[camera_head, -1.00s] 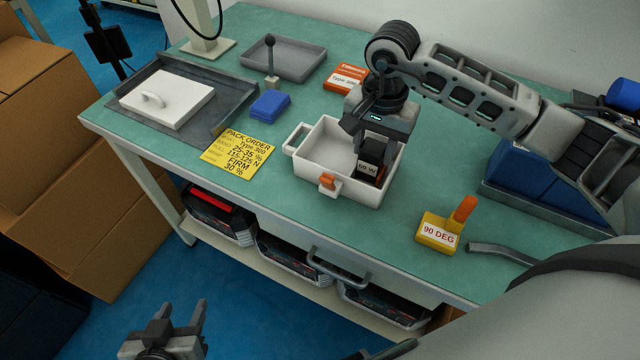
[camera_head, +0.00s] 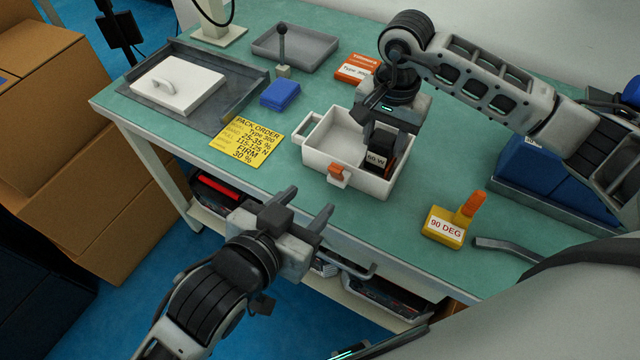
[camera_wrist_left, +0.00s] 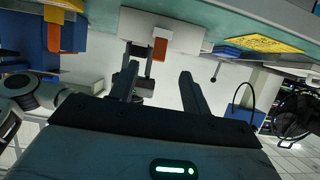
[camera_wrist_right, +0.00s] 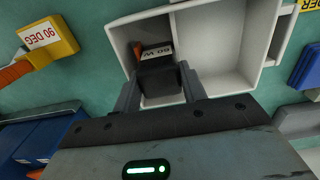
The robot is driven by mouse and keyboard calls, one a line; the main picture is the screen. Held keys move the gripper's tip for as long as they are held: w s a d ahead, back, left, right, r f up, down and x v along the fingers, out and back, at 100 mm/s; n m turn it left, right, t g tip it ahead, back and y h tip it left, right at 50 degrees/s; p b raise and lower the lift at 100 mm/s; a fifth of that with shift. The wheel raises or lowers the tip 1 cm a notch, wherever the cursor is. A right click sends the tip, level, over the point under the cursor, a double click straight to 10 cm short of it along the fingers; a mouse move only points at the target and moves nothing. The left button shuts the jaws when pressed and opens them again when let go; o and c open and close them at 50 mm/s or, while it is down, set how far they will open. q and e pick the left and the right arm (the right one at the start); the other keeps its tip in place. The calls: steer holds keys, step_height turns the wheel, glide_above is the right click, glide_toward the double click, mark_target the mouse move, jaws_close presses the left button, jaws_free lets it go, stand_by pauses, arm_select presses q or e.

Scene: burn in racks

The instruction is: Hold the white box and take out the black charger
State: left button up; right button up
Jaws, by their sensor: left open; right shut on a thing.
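The white box (camera_head: 340,172) stands open on the green table, with a divider inside and an orange latch (camera_head: 337,171) on its front. The black charger (camera_head: 377,163), labelled 60 W, is in the box's right compartment; it also shows in the right wrist view (camera_wrist_right: 158,75). My right gripper (camera_head: 384,140) reaches down into that compartment and is shut on the charger. My left gripper (camera_head: 305,214) is open and empty in front of the table edge, below and left of the box. The box front also shows ahead in the left wrist view (camera_wrist_left: 180,32).
A yellow 90 DEG block (camera_head: 446,226) stands right of the box. A yellow pack order card (camera_head: 246,141), a blue block (camera_head: 280,94) and a grey tray with a white lid (camera_head: 178,84) lie left. A shelf with cases is below the table.

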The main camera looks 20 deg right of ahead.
mark_target(335, 175)
arm_select(q)
steer(key=x, duration=1)
steer(key=shift+r, duration=0.1)
jaws_close()
steer(key=c, duration=0.9)
jaws_free()
jaws_close()
